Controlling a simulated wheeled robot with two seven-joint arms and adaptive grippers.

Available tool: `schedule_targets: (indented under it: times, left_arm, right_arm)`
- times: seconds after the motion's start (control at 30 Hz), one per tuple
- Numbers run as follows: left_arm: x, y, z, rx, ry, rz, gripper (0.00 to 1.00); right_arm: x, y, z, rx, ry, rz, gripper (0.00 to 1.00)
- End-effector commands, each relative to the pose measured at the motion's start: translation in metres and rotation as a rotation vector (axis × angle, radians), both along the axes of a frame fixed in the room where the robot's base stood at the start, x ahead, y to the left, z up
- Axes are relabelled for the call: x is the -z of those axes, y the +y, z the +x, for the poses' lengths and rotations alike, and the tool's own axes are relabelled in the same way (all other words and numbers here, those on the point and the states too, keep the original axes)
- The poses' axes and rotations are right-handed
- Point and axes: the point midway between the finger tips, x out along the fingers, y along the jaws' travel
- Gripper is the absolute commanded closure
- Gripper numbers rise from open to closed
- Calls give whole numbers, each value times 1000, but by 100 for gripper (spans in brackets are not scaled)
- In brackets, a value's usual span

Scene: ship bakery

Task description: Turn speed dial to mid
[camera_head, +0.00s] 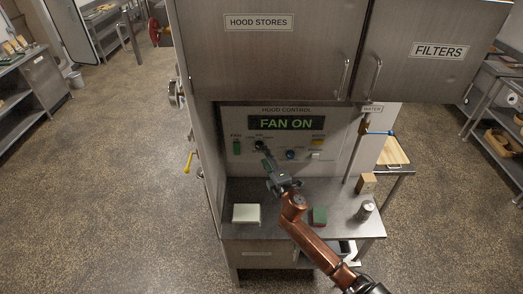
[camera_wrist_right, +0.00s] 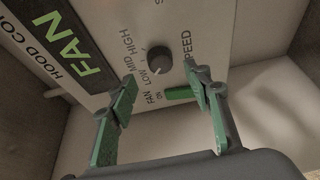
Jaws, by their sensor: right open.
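The speed dial (camera_wrist_right: 159,60) is a dark round knob on the hood control panel (camera_wrist_right: 118,42). The labels LOW, MID and HIGH are printed beside it in the right wrist view. Which label its pointer faces is too small to tell for sure. The dial also shows small in the head view (camera_head: 259,145), just above my gripper tips. My right gripper (camera_wrist_right: 160,77) is open, with its green-padded fingers apart on either side of the dial's lower approach and nothing between them. It also shows in the head view (camera_head: 268,164). My left gripper is in neither view.
The display (camera_head: 286,123) reads FAN ON. A white box (camera_head: 246,213), a green-and-red block (camera_head: 319,215) and a wooden block (camera_head: 366,183) stand on the counter below.

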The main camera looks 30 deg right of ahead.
Motion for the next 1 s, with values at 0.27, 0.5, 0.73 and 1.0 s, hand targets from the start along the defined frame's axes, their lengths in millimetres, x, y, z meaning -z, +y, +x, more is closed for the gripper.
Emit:
schedule_targets:
  times: [0.27,0.5,0.73,1.0]
  left_arm:
    - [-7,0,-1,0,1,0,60]
    - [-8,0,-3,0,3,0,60]
    - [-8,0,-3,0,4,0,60]
    - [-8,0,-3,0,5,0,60]
  right_arm:
    - [-1,-6,40,2,-1,4,54]
    - [0,-8,49,1,-1,5,54]
    - [0,-8,49,1,0,5,58]
    - [0,-8,49,1,0,5,76]
